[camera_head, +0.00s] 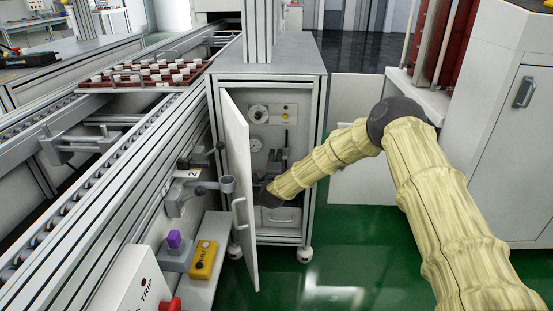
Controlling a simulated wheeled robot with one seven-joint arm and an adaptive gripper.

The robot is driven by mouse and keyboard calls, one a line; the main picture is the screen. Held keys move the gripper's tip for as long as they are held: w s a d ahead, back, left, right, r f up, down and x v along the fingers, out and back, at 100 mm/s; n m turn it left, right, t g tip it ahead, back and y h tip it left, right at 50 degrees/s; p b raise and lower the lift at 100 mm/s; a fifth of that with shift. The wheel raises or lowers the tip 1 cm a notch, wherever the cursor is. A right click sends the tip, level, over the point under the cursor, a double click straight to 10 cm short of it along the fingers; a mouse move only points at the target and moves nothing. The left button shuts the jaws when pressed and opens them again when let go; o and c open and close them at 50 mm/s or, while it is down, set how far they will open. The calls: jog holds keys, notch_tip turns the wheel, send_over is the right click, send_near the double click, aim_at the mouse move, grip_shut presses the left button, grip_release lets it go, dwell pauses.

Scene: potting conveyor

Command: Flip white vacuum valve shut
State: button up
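An open grey cabinet (267,82) stands in the middle, with its white door (240,190) swung out toward the left front. I cannot tell which fitting is the white vacuum valve. My arm, in a cream ribbed cover, reaches in from the right. My gripper (264,194) is a small dark shape low in the cabinet, just above a light drawer-like box (281,217). Its fingers are too small and dark to read.
A roller conveyor (95,150) runs along the left, with a red tray (110,84) of white-topped pots. Green floor (350,255) is clear.

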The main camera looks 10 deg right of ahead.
jog(key=v, duration=1)
jog(key=shift+s, duration=0.4)
jog(key=s+f+n+g+y+p, duration=0.2)
jog(key=s+f+n+g+p, duration=0.2)
jog(key=s+f, duration=0.55)
jog(key=s+a+f+n+g+y+p, duration=0.25)
jog(key=s+n+p, duration=0.25)
jog(key=s+p, duration=0.45)
jog(key=s+d+r+n+g+p, duration=0.3)
jog(key=s+r+p, duration=0.3)
jog(key=s, duration=0.8)
jog(key=s+d+r+n+g+p, duration=0.3)
jog(key=s+r+p, duration=0.3)
jog(key=s, duration=0.8)
jog(key=s+d+r+n+g+p, duration=0.3)
jog(key=s+r+n+g+p, duration=0.2)
jog(key=s+p, duration=0.4)
jog(key=s+r, duration=0.1)
jog(key=s, duration=0.4)
jog(key=shift+s+r+p, duration=0.25)
jog(key=shift+r+p, duration=0.15)
jog(key=shift+w, duration=0.15)
jog(key=shift+c, duration=0.3)
